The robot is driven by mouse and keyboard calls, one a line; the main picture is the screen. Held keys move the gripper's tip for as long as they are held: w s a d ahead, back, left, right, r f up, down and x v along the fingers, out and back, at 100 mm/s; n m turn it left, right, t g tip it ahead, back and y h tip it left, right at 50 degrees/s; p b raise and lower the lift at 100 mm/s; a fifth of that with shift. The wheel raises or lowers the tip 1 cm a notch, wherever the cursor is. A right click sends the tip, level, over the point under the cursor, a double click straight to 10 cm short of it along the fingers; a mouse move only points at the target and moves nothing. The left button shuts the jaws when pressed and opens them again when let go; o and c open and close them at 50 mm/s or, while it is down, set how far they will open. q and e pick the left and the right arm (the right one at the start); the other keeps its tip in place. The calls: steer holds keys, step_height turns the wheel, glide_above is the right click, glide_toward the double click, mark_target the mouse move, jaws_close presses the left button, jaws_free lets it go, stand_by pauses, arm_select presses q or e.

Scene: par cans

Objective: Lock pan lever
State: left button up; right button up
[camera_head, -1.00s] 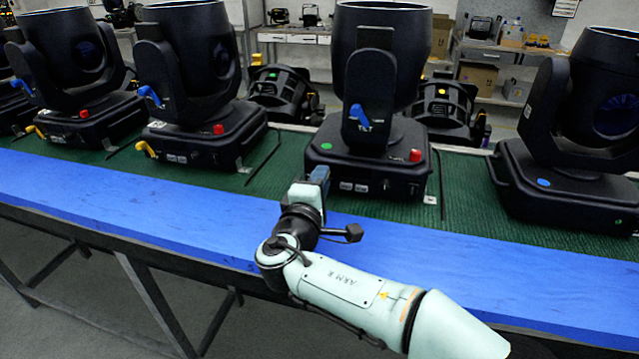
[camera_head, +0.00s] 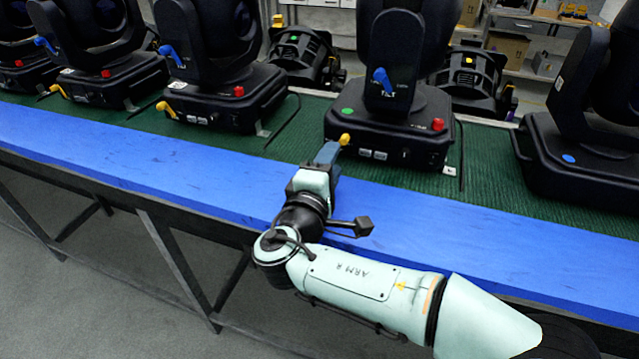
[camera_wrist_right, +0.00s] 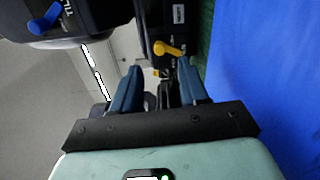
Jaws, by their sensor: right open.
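The yellow pan lever (camera_head: 345,139) sticks out from the front of the black base of a moving-head light (camera_head: 405,60) with a green dot. In the right wrist view the lever (camera_wrist_right: 168,48) lies just ahead of the fingertips, roughly between their lines. My right gripper (camera_head: 329,154) points at the base front, just short of the lever. In the right wrist view my right gripper (camera_wrist_right: 160,66) is open, with two blue fingers apart and nothing seen held. The same light has a blue tilt lever (camera_head: 383,81), also in the wrist view (camera_wrist_right: 44,20). My left gripper is not in view.
Similar lights stand in a row, one (camera_head: 215,60) to the left and one (camera_head: 590,120) to the right. A red knob (camera_head: 437,124) sits on the base.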

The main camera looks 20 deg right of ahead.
steer(key=v, duration=0.7)
steer(key=shift+s+a, duration=0.1)
steer(key=shift+s, duration=0.1)
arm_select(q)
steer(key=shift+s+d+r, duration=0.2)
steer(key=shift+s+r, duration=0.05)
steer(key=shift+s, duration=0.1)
